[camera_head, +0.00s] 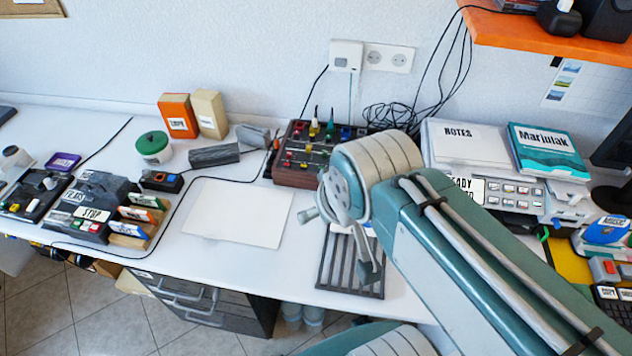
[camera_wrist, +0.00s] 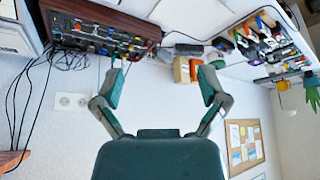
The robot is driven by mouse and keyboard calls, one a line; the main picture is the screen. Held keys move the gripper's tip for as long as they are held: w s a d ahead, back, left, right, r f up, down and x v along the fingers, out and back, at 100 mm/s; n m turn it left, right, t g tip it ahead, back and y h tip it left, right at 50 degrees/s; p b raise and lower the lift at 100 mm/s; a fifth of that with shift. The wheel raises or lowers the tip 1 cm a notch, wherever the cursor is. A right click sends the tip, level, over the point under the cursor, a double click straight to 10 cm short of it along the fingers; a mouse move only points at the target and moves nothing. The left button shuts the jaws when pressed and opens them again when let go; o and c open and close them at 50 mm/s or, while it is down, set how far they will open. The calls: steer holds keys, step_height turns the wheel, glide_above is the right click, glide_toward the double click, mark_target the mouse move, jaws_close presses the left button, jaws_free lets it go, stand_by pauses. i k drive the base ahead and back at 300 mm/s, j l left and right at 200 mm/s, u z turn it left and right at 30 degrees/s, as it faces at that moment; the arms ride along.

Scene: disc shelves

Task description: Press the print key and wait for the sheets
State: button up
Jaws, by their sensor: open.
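The printer (camera_head: 515,203) stands on the right of the desk, with a small display, partly hidden by my arm, reading "...ADY", and several small pale keys (camera_head: 508,188) beside it. I cannot read which one is the print key. My gripper (camera_head: 342,240) is over the desk, left of the printer and near a dark slatted rack (camera_head: 345,275). In the wrist view its two fingers (camera_wrist: 160,88) are spread wide with nothing between them. No sheet is seen coming out of the printer, though my arm hides part of its front.
A white board or mat (camera_head: 238,212) lies mid-desk. A brown control box (camera_head: 310,152) with coloured knobs stands behind the gripper. An orange shelf (camera_head: 550,32) overhangs at the upper right.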

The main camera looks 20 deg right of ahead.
mark_target(520, 204)
steer(key=k, duration=0.55)
steer(key=k+z, duration=0.1)
steer(key=z, duration=0.95)
steer(key=j+z, duration=0.25)
steer(key=z, duration=0.15)
steer(key=j+z, duration=0.2)
steer(key=z, duration=0.25)
steer(key=j+z, duration=0.25)
steer(key=z, duration=0.15)
steer(key=i+j, duration=0.3)
steer(key=i, duration=0.1)
